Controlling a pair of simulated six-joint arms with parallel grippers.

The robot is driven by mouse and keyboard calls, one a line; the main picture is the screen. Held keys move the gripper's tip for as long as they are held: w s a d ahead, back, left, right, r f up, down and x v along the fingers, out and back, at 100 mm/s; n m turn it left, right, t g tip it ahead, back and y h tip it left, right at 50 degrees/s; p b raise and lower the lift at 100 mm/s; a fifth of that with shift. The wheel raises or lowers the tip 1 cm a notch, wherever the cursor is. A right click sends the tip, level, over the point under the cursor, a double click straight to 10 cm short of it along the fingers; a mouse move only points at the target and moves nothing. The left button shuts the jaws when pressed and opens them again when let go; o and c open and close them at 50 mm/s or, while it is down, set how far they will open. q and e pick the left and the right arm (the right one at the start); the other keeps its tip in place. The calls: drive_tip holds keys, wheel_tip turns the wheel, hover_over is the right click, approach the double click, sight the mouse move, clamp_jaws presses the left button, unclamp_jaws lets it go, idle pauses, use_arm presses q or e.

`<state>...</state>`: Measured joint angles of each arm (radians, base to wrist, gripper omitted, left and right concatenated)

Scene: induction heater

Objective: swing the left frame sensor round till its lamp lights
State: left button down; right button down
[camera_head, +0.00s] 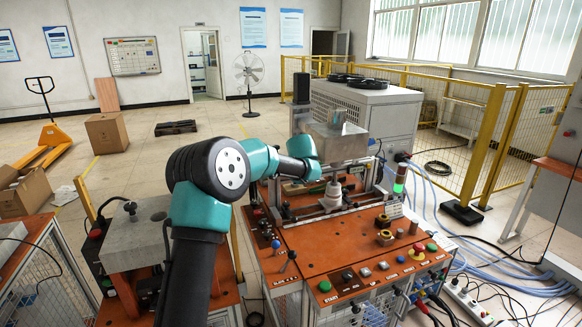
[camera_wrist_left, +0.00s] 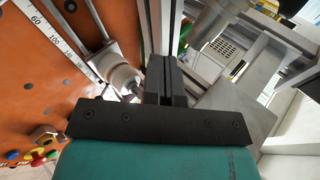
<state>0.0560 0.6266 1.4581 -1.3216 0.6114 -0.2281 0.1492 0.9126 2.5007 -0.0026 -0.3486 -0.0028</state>
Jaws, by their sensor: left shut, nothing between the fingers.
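My left gripper (camera_wrist_left: 166,85) is shut, its dark fingers pressed together with nothing between them in the left wrist view. In the head view, my teal left arm reaches over the heater bench from the left; I cannot make out its fingertips there. The metal frame (camera_head: 328,208) stands on the orange bench top, and a metal rail of it (camera_wrist_left: 143,25) runs beside the fingers in the wrist view. A white round fixture (camera_wrist_left: 122,80) sits left of the fingers, by a scale. I cannot clearly pick out the left frame sensor or its lamp. My right gripper is not in view.
A green signal lamp (camera_head: 399,187) glows right of the frame. Buttons and knobs line the front of the orange bench (camera_head: 310,262). A grey cabinet (camera_head: 395,118) with black rings stands behind. Yellow fencing (camera_head: 497,120) closes the right; cables lie on the floor there.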

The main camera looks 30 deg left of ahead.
use_arm(q)
drive_tip(key=v, duration=0.9)
drive_tip(key=shift+r, duration=0.2)
